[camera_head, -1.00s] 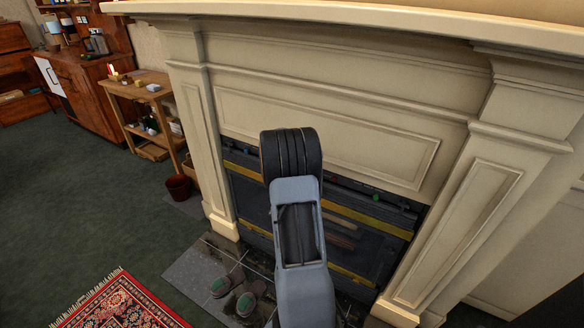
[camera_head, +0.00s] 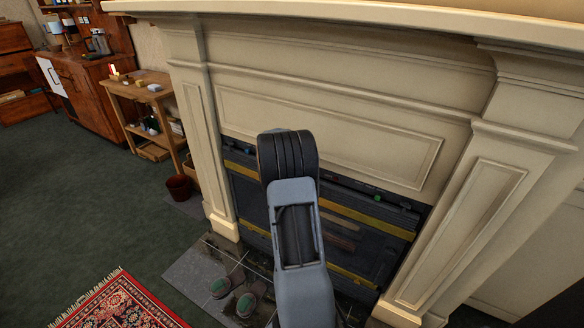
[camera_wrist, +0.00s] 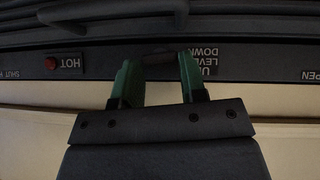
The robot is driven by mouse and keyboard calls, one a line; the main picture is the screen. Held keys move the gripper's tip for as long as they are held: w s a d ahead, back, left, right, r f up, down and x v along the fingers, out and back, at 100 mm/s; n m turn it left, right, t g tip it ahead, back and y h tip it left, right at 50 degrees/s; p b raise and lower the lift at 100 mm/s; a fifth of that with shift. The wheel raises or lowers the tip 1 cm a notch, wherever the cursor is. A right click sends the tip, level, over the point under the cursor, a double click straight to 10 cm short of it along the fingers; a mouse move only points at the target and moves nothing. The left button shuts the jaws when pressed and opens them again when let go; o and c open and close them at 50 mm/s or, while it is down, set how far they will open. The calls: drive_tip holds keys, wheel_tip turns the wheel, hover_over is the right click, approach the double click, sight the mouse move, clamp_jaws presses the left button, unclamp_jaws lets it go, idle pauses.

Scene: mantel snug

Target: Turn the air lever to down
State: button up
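The dark stove front (camera_head: 365,232) is set in the cream fireplace surround. In the wrist view my gripper (camera_wrist: 160,68) has two green fingers standing apart at a dark ledge. A short dark bar (camera_wrist: 158,58), which looks like a lever handle, lies between the fingertips. I cannot tell whether the fingers touch it. In the head view my arm hides the gripper and the lever.
A red button (camera_wrist: 51,62) with a "HOT" label sits left on the ledge; "SHUT" and "OPEN" labels stand at the far sides. Slippers (camera_head: 246,304) lie on the hearth. A wooden side table (camera_head: 168,95) stands left.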

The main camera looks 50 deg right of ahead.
drive_tip(key=o, duration=0.4)
drive_tip(key=shift+o, duration=0.2)
drive_tip(key=v, duration=1.4)
drive_tip(key=shift+s, duration=0.1)
